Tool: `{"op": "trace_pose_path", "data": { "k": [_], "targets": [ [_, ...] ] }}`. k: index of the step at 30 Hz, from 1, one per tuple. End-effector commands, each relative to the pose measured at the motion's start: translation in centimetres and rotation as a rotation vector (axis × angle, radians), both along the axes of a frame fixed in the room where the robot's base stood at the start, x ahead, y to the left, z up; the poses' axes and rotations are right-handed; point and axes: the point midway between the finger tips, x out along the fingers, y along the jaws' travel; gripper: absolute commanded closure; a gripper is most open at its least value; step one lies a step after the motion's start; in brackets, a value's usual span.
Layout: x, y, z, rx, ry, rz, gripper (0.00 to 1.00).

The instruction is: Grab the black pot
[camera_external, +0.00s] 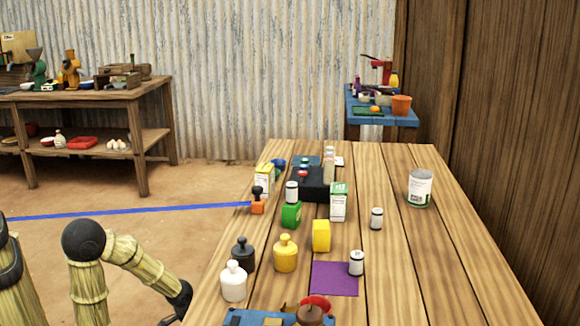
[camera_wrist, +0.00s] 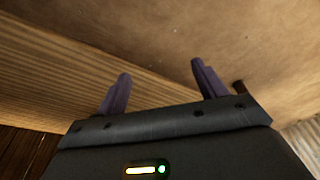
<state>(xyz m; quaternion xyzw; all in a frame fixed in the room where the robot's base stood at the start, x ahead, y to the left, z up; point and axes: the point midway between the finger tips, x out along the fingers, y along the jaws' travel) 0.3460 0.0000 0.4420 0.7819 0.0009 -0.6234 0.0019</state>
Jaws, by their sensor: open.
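The black pot (camera_external: 243,256) is a small round jar with a narrow neck and knob top. It stands upright near the left edge of the wooden table, between a white pot (camera_external: 233,283) in front and a yellow pot (camera_external: 285,256) to its right. My gripper (camera_wrist: 160,68) is open and empty in the wrist view, its two purple fingers apart over a plank edge and bare ground. The black pot does not show there. In the external view my straw-coloured arm is left of the table, its dark end low beside the table's edge and apart from the pot.
A yellow block (camera_external: 321,236), a purple mat (camera_external: 334,279) and a small white-and-black jar (camera_external: 356,263) lie to the right. A green box (camera_external: 291,215) and cartons stand farther back. A blue item (camera_external: 255,318) is at the front. The table's right side is mostly clear.

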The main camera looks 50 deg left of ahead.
Motion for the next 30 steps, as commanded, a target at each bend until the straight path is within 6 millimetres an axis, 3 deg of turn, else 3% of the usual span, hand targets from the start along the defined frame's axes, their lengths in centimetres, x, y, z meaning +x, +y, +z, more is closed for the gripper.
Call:
{"op": "trace_pose_path", "data": {
  "k": [15, 30],
  "targets": [
    [-3.7, 1.1, 5.5, -0.135, 0.36, 0.209, 0.3],
    [-7.5, -0.1, 12.9, -0.398, 0.725, 0.452, 0.3]
  ]
}}
